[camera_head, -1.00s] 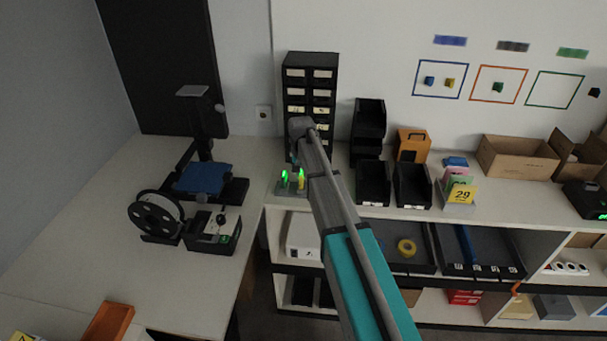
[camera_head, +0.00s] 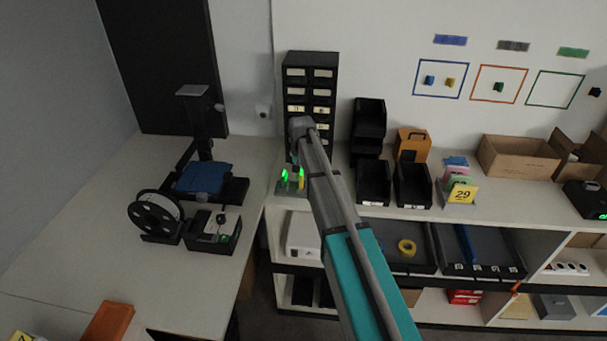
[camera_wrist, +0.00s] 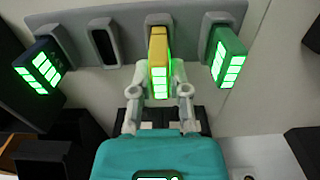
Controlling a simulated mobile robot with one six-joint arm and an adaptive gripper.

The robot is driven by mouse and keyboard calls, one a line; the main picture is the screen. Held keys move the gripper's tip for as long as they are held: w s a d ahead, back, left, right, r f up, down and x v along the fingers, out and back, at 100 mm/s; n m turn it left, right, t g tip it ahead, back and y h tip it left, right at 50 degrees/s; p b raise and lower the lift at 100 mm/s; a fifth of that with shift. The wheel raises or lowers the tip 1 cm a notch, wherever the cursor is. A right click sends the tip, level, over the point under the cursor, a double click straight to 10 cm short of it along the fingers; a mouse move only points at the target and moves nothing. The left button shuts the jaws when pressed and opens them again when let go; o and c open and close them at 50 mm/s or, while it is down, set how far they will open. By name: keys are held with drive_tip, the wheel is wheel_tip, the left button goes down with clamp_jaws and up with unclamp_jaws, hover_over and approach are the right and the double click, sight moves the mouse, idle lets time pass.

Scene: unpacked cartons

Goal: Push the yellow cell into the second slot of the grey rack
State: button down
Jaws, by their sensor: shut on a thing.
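The grey rack (camera_wrist: 129,42) spans the top of the wrist view and shows on the shelf top in the head view (camera_head: 288,189). The yellow cell (camera_wrist: 157,54), with lit green bars on its near end, is at the slot third from the left. My gripper (camera_wrist: 160,76) is shut on it, one finger on each side. I cannot tell how deep the cell sits. A dark blue cell (camera_wrist: 37,66) is in the leftmost slot and a green cell (camera_wrist: 227,58) in the rightmost. The slot second from left is empty. In the head view, my arm hides most of the gripper.
A black drawer cabinet (camera_head: 310,76) stands behind the rack. Black bins (camera_head: 373,181) stand to the right on the shelf top. A printer-like machine with a blue bed (camera_head: 203,178) is on the left table. The shelf top left of the rack is clear.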

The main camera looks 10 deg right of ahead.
drive_tip(key=shift+f+b, duration=0.55)
idle(0.4)
drive_tip(key=c, duration=0.5)
unclamp_jaws()
drive_tip(key=shift+c, duration=0.2)
